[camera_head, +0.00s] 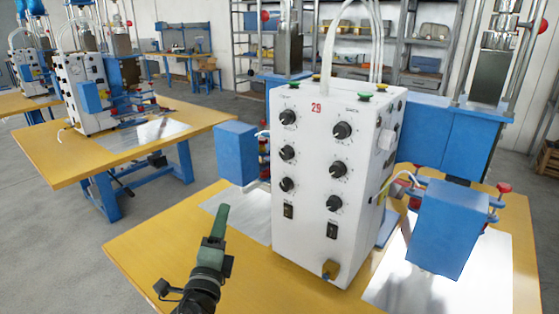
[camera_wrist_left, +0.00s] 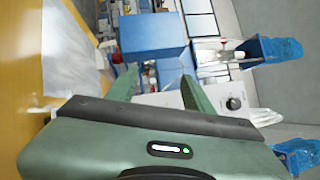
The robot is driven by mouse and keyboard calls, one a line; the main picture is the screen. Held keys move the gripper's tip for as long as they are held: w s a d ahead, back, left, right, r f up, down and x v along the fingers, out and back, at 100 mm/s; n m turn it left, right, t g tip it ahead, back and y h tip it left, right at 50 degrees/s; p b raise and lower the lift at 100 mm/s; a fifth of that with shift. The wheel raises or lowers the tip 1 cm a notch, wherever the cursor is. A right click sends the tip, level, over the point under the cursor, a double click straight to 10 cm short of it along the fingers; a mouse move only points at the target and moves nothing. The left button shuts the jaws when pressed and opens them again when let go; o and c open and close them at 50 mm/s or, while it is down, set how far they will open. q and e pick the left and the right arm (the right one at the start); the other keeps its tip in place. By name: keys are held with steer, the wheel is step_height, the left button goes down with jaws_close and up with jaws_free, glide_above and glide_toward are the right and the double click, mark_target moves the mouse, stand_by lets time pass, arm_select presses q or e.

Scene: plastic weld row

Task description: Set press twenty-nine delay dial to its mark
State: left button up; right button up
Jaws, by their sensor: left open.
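The white control box of press twenty-nine (camera_head: 313,232) stands upright on the yellow table, with a red "29" near its top. Its front has two columns of black dials, among them the upper left dial (camera_head: 288,117) and the upper right dial (camera_head: 342,131). The dial labels are too small to read, so I cannot tell which is the delay dial. My left gripper (camera_head: 222,212) is left of the box front, apart from it. In the left wrist view my left gripper (camera_wrist_left: 158,88) has its green fingers spread, and one black dial (camera_wrist_left: 234,103) shows beyond them. My right gripper is not in view.
A blue box (camera_head: 236,153) stands left of the control box and another blue box (camera_head: 448,228) stands right. The yellow table (camera_head: 150,240) has free room at its front left. Green buttons and tubes top the control box. Similar presses stand on tables behind left.

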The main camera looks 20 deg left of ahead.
mark_target(284, 155)
arm_select(q)
steer(key=w+d+r+m+h, duration=0.3)
steer(key=w+m+h, duration=0.1)
steer(key=m, duration=0.3)
steer(key=w+d+r+m+t+h+p, duration=0.1)
steer(key=w+d+r+m+h, duration=0.2)
steer(key=m, duration=0.5)
steer(key=w+d+r+m+h+p, duration=0.1)
steer(key=w+d+r+m+h, duration=0.2)
steer(key=w+r+m+h, duration=0.2)
steer(key=shift+w+d+r+m+h, duration=0.15)
steer(key=shift+w+d+m+h, duration=0.1)
steer(key=shift+m, duration=0.4)
steer(key=shift+w+d+r+m+h, duration=0.15)
steer(key=shift+w+m, duration=0.1)
steer(key=shift+m, duration=0.4)
jaws_close()
